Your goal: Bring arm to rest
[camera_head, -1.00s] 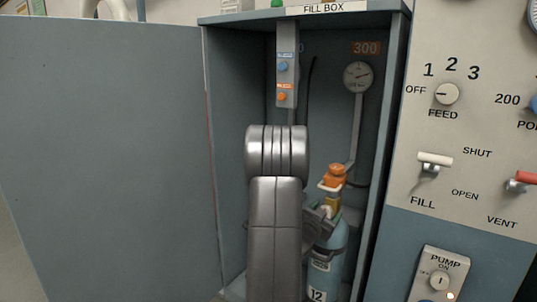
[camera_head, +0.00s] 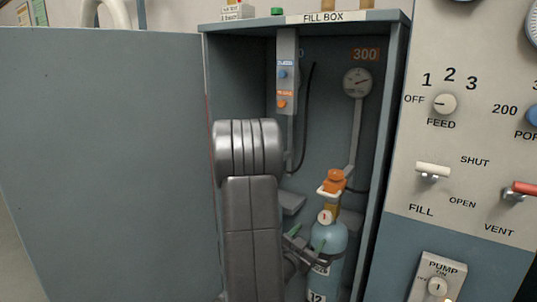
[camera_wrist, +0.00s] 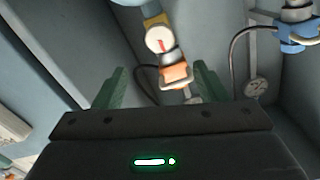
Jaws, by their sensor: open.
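My gripper (camera_wrist: 152,88) is open in the wrist view, its two green fingers apart with nothing held. A cylinder valve with a round white gauge (camera_wrist: 160,40) and an orange part (camera_wrist: 175,75) shows beyond and between the fingers. In the head view my arm reaches into the open fill box (camera_head: 307,18), and my gripper (camera_head: 296,240) is low, just left of the blue cylinder (camera_head: 327,243). The cylinder stands upright with an orange connector (camera_head: 335,181) on top. Whether a finger touches it cannot be told.
The box's grey door (camera_head: 100,150) stands wide open on the left. A control panel with a feed knob (camera_head: 444,103), a fill lever (camera_head: 432,170) and a red vent lever (camera_head: 522,188) is on the right. A pressure gauge (camera_head: 357,82) and hose are at the back of the box.

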